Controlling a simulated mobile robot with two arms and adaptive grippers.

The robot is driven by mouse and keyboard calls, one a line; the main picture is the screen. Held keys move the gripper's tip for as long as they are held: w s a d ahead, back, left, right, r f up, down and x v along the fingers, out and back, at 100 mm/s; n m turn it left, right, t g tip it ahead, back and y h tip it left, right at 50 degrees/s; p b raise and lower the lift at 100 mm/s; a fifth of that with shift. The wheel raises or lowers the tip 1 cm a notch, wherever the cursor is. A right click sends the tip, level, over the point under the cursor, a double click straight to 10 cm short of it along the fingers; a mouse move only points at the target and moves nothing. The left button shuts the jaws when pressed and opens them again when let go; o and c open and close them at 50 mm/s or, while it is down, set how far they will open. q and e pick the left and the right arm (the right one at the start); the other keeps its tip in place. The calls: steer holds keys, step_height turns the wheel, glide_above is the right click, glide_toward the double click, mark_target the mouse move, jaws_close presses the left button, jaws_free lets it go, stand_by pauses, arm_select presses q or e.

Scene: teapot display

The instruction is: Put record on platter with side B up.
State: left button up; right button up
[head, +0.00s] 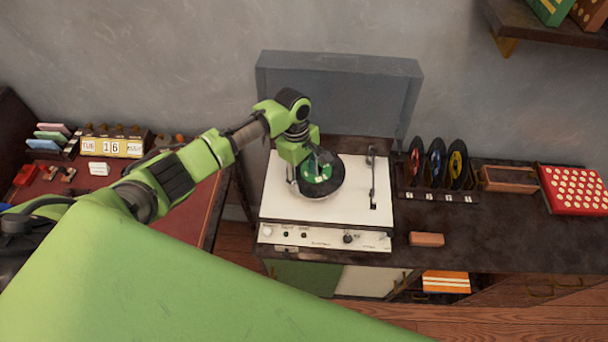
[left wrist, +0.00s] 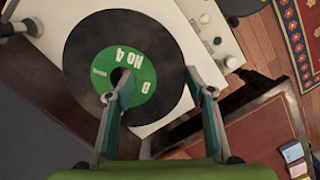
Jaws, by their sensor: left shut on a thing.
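The black record (head: 332,188) with a green label is over the platter area of the white record player (head: 280,205). A pale rim at the record's lower left may be the platter. I cannot tell whether the record touches it. My right gripper is not in view.
The tonearm (head: 372,180) lies at the player's right side. A rack (head: 438,194) with several upright records stands to the right, with a wooden block (head: 427,239) in front. The player's grey lid (head: 340,90) stands open behind. A red desk with a calendar (head: 113,147) is at left.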

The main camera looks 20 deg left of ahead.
arm_select(q)
steer(key=shift+p, duration=0.35)
stand_by(0.7)
stand_by(0.3)
steer(key=o, duration=1.3)
steer(key=shift+a+r, duration=0.1)
steer(key=shift+r, duration=0.1)
steer(key=r, duration=0.3)
steer(key=a+r, duration=0.1)
steer(key=r, duration=0.7)
steer(key=shift+w+a+r, duration=0.2)
steer(key=shift+w+a, duration=0.05)
